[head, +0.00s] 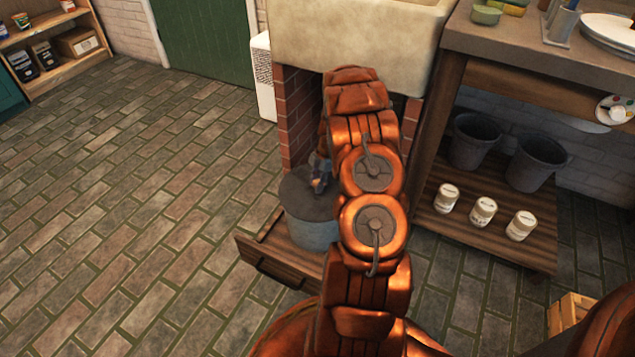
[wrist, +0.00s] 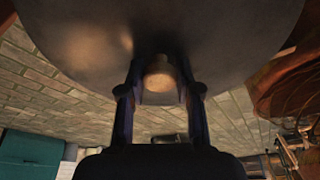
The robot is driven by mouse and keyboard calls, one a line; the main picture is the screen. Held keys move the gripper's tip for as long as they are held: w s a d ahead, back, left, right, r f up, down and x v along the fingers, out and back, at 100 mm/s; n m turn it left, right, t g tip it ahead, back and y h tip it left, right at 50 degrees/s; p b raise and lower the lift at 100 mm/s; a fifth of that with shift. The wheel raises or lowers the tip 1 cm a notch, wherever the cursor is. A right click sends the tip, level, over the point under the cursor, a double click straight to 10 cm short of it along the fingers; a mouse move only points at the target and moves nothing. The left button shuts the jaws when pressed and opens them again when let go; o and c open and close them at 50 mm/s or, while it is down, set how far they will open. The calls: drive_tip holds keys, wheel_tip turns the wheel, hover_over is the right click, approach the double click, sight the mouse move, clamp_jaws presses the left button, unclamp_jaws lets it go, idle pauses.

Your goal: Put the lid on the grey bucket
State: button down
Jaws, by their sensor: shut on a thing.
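The grey bucket (head: 313,234) stands on a low wooden drawer or step below the sink. The round dark grey lid (head: 296,194) is level over the bucket's top and covers its opening. I cannot tell whether it rests on the rim or hovers just above it. My gripper (head: 320,181) is above the lid. In the wrist view, my gripper (wrist: 160,75) is shut on the lid's knob (wrist: 160,82), with a finger on each side, and the lid (wrist: 80,45) fills the top. The bucket does not show in the wrist view. My arm hides the right part of the bucket and lid.
The sink (head: 350,30) and a brick pillar (head: 297,120) stand close behind the bucket. At right, a wooden table holds two dark buckets (head: 536,160) and several white jars (head: 483,211) on its lower shelf. The brick floor (head: 140,190) at left is clear.

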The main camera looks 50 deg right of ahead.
drive_tip(key=c, duration=0.7)
unclamp_jaws()
drive_tip(key=o, duration=0.5)
drive_tip(key=shift+o, duration=0.2)
drive_tip(key=shift+r+p, duration=0.55)
drive_tip(key=shift+r, duration=2.95)
